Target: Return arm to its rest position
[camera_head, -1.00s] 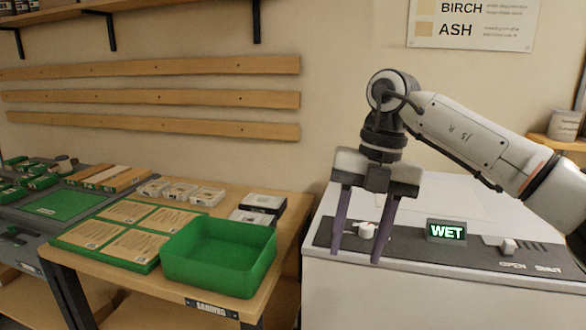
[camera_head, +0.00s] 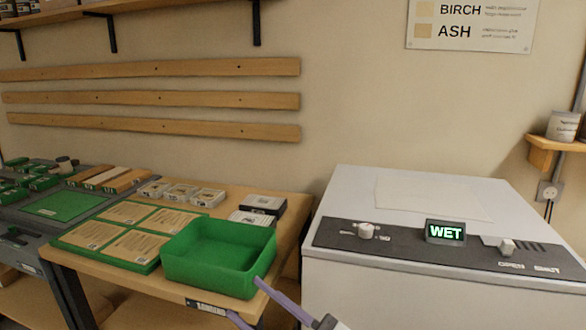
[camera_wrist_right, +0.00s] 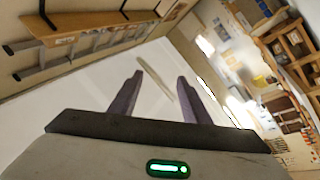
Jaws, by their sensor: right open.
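My right gripper (camera_head: 262,302) shows only in part at the bottom edge of the head view, in front of the wooden table and below the green bin. Its two purple fingers are spread apart with nothing between them. In the right wrist view the same gripper (camera_wrist_right: 155,92) is open and empty, with a pale wall and shelving beyond it. The rest of my right arm is out of the head view. My left gripper is in neither view.
A green open bin (camera_head: 220,258) stands on the wooden table (camera_head: 290,240) beside green trays of cards (camera_head: 130,247). A white cabinet (camera_head: 330,275) with a WET display (camera_head: 445,231), a knob (camera_head: 366,230) and a slider (camera_head: 507,247) stands at the right. The space above it is clear.

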